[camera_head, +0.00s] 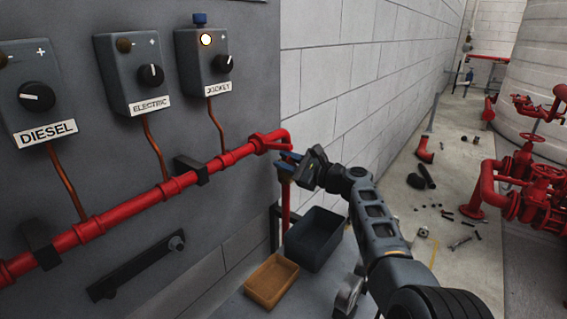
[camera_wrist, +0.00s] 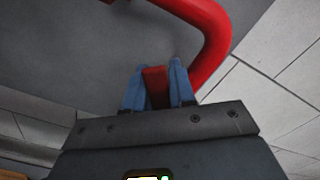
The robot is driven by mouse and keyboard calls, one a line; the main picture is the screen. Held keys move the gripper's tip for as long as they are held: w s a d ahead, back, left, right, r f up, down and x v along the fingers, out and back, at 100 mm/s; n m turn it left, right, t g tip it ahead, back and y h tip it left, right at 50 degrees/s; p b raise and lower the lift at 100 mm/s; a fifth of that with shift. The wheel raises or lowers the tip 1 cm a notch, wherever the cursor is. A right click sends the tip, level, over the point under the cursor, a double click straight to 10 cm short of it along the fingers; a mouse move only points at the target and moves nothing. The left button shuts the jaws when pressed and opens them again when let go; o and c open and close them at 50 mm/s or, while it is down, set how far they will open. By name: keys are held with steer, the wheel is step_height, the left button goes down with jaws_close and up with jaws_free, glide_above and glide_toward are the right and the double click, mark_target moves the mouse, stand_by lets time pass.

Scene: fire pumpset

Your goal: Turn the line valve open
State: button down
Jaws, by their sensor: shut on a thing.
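The red line pipe (camera_head: 215,165) runs along the grey panel, bends at its right end and drops down. The bend also fills the top of the wrist view (camera_wrist: 215,40). My gripper (camera_head: 286,163) is at this bend, its blue fingers pointing toward the panel. In the wrist view my gripper (camera_wrist: 158,75) is shut on a short red piece (camera_wrist: 157,88), which appears to be the line valve's handle. The fingers lie on both sides of it. The valve body and the handle's far end are hidden by the fingers and pipe, so I cannot tell its angle.
Control boxes marked DIESEL (camera_head: 35,90), ELECTRIC (camera_head: 135,75) and JOCKEY (camera_head: 208,65) are on the panel. A dark bin (camera_head: 314,238) and a tan bin (camera_head: 271,281) are below my gripper. Red valves and pipes (camera_head: 535,180) stand at right; small parts litter the floor.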

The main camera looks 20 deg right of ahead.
steer(key=shift+w+d+r+m, duration=0.2)
steer(key=shift+d+m, duration=0.2)
steer(key=shift+m, duration=0.3)
steer(key=c, duration=1.1)
jaws_free()
steer(key=shift+d, duration=0.1)
steer(key=shift+o, duration=0.4)
steer(key=shift+r, duration=0.1)
